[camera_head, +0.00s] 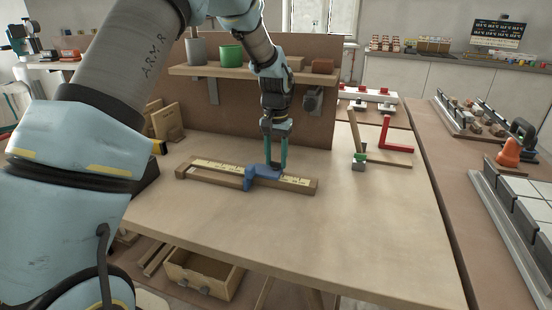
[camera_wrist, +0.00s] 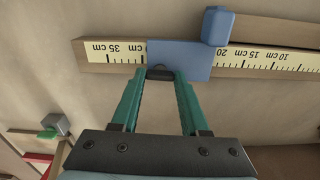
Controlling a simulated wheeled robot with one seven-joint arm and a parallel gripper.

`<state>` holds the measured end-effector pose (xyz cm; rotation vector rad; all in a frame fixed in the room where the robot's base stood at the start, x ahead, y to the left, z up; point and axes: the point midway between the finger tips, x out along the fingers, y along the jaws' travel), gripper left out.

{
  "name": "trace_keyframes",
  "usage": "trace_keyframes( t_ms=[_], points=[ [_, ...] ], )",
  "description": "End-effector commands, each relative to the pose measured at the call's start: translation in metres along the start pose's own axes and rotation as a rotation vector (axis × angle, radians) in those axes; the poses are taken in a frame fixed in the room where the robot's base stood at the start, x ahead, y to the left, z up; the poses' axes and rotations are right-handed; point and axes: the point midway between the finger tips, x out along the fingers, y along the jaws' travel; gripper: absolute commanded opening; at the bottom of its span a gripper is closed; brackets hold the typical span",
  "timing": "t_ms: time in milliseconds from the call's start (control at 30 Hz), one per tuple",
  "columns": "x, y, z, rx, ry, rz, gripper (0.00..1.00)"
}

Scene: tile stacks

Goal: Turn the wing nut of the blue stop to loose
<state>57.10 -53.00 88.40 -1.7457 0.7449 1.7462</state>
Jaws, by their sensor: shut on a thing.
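The blue stop (camera_head: 252,182) sits across a wooden measuring rail (camera_head: 217,183) with a yellow centimetre scale. In the wrist view the blue stop (camera_wrist: 180,58) covers part of the scale between the 35 cm and 20 cm marks, and its raised block points to the upper right. The dark wing nut (camera_wrist: 159,74) is at the stop's near edge, between my fingertips. My gripper (camera_head: 276,166) points down at the stop with teal fingers. In the wrist view my gripper (camera_wrist: 159,80) is shut on the wing nut. The fingertips partly hide the nut, and I cannot tell how tight it is.
The rail lies on a wooden workbench (camera_head: 300,235). A green-and-grey clamp-like piece (camera_head: 359,161) and a red square (camera_head: 398,140) lie to the right. A shelf (camera_head: 240,72) with pots hangs behind my arm. The front of the bench is clear.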

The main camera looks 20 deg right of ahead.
Motion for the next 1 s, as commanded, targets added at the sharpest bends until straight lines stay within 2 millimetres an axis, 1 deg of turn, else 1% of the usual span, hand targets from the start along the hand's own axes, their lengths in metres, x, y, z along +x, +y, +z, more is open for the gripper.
trace_keyframes(
  t_ms=[233,633,667,900,1000],
  points=[
    [-0.0004,0.0001,-0.0004,-0.045,0.001,0.0,0.0],
    [-0.0004,0.0,-0.0005,-0.049,0.002,0.0,0.0],
    [-0.0004,0.0,-0.0005,-0.049,0.002,0.0,0.48],
    [-0.0002,0.0,-0.0003,-0.048,0.001,0.0,0.75],
    [-0.0001,0.0001,-0.0002,-0.048,0.001,0.0,0.75]
  ],
)
